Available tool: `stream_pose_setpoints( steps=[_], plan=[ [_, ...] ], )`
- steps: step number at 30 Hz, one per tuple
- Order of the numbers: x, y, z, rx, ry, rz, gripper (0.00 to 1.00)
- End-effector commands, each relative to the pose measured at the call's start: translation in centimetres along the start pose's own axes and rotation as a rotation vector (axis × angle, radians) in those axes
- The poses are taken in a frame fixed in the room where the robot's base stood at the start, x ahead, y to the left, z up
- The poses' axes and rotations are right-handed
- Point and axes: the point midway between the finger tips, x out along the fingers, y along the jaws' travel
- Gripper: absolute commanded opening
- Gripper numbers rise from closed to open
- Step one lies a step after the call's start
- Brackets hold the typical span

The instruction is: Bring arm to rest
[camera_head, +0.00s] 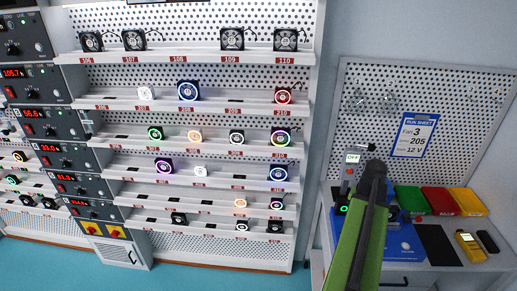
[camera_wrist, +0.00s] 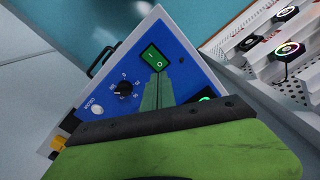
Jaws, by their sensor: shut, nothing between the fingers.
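My gripper (camera_wrist: 157,70) shows in the wrist view as two slim grey-green fingers shut together, with nothing between them. Their tips are in front of a blue control panel (camera_wrist: 185,72), just below its green rocker switch (camera_wrist: 153,57). I cannot tell whether they touch it. My green arm (camera_head: 357,235) rises from the bottom of the head view over the workbench at the right. Its dark far end is near the small lit "OFF" display (camera_head: 352,158). The fingers cannot be made out in the head view.
Shelves (camera_head: 190,58) with several fans fill the middle. A run sheet (camera_head: 414,135) hangs behind. The teal floor (camera_head: 200,270) looks clear.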

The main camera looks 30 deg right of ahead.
Motion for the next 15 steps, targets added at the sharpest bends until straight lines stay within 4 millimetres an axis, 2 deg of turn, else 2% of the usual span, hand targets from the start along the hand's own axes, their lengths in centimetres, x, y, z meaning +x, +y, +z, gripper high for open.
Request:
stream_pose_setpoints(
  steps=[2, 4, 5, 8, 9, 11, 12, 14, 15],
  plan=[
    [0.0, -1.3, 0.2, -0.022, 0.000, 0.000, 0.00],
    [0.0, -4.4, 0.8, -0.076, 0.000, -0.001, 0.00],
    [0.0, -6.3, 1.2, -0.109, 0.000, -0.001, 0.00],
    [0.0, -14.1, 4.2, -0.253, 0.000, 0.000, 0.00],
    [0.0, -17.4, 5.9, -0.315, 0.000, 0.000, 0.00],
    [0.0, -21.8, 8.8, -0.407, 0.000, 0.000, 0.00],
    [0.0, -24.6, 11.0, -0.470, 0.000, 0.000, 0.00],
    [0.0, -28.5, 14.6, -0.566, 0.000, 0.000, 0.00],
    [0.0, -30.9, 17.2, -0.633, 0.000, 0.000, 0.00]
  ],
)
